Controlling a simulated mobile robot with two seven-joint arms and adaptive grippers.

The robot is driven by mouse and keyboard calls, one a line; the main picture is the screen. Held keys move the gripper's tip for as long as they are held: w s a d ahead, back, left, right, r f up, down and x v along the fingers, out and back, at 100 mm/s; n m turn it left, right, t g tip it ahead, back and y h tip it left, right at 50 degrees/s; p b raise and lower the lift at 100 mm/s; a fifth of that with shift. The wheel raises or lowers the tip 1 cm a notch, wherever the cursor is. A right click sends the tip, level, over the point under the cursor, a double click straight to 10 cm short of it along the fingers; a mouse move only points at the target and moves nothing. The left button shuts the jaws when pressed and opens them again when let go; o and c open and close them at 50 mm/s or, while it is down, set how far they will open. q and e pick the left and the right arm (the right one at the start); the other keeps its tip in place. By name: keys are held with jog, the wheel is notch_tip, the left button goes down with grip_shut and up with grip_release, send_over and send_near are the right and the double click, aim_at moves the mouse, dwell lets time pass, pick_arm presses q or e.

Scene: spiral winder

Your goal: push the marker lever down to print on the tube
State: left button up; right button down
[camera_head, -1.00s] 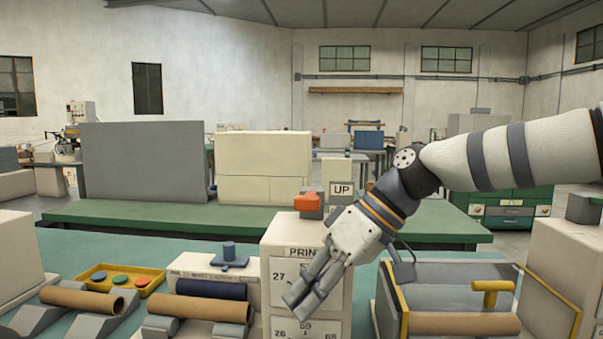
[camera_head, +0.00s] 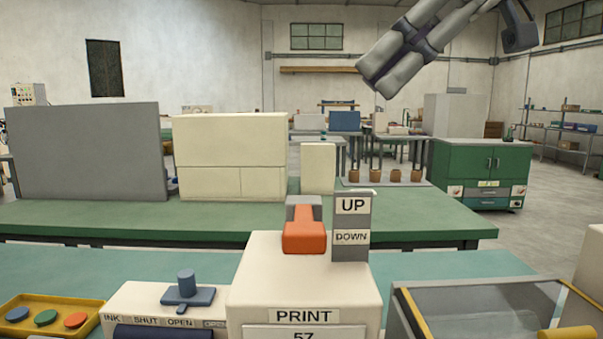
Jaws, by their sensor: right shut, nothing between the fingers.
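The marker lever (camera_head: 304,238) has an orange end on a grey arm, on top of the cream PRINT machine (camera_head: 262,285). A grey plate (camera_head: 351,225) marked UP and DOWN stands just right of it. The orange end appears level with DOWN in the picture, but I cannot tell the lever's true position from this angle. My right gripper (camera_head: 377,77) is high at the upper right, above and clear of the lever, its fingers shut and empty, pointing down-left. No tube shows; the front below the PRINT machine is out of frame. My left gripper is not in view.
An ink unit (camera_head: 128,296) with a blue knob and a yellow tray (camera_head: 30,308) of coloured discs are at the left. Behind is a green bench (camera_head: 420,222) with cream and grey boxes. Space above the lever is clear.

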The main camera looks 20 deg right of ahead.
send_over(313, 224)
jog(key=f, duration=0.7)
jog(key=shift+w+d, duration=0.1)
jog(key=shift+w, duration=0.1)
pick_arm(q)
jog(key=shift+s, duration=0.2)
pick_arm(e)
jog(key=shift+s+f, duration=0.2)
jog(key=shift+f, duration=1.8)
